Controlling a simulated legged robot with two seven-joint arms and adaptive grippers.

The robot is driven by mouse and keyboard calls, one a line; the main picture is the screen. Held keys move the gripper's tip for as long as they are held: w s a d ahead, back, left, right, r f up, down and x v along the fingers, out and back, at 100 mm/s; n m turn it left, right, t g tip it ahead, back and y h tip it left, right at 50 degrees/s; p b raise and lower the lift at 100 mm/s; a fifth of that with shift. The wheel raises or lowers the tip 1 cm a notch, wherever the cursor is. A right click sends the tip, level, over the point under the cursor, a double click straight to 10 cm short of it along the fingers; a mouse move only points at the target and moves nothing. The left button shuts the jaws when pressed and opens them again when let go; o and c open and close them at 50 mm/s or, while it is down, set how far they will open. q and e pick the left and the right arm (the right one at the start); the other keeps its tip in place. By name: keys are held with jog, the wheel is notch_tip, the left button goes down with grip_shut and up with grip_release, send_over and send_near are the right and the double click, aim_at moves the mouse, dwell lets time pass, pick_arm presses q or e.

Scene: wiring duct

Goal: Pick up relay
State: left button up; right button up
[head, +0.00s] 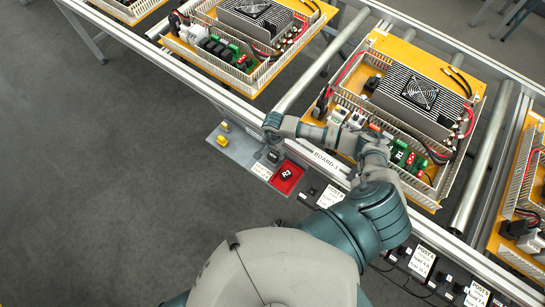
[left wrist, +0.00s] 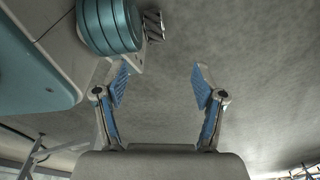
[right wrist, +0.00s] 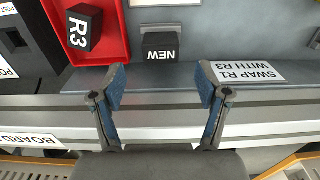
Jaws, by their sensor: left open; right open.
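A black relay marked R3 (head: 286,176) lies in a red tray (head: 299,184) on the ledge at the front of the bench. In the right wrist view, the relay R3 (right wrist: 84,27) shows at the upper left in the red tray (right wrist: 119,35). A black block marked NEW (right wrist: 160,46) stands beside that tray. My right gripper (right wrist: 160,82) is open and empty, with NEW ahead between its fingers. My left gripper (left wrist: 160,82) is open and empty over bare floor; it is not in the head view. Relay R1 (head: 398,157) sits on the board, partly beside my arm.
A card (right wrist: 259,72) reads "SWAP R1 WITH R3". Yellow pieces (head: 223,140) lie on the grey tray's left part. The orange wiring board (head: 463,130) with a fan unit (head: 421,92) lies on the rollers behind my right arm. The floor at left is clear.

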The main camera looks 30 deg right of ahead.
aim_at(273, 155)
jog(key=shift+f, duration=0.4)
notch_tip(273, 155, down, 4)
jog(key=shift+r, duration=0.1)
jog(key=shift+a+f, duration=0.1)
jog(key=shift+f, duration=0.2)
jog(key=shift+c, duration=0.8)
jog(key=c, duration=0.4)
pick_arm(q)
jog(key=shift+s, duration=0.45)
pick_arm(e)
jog(key=c, duration=0.7)
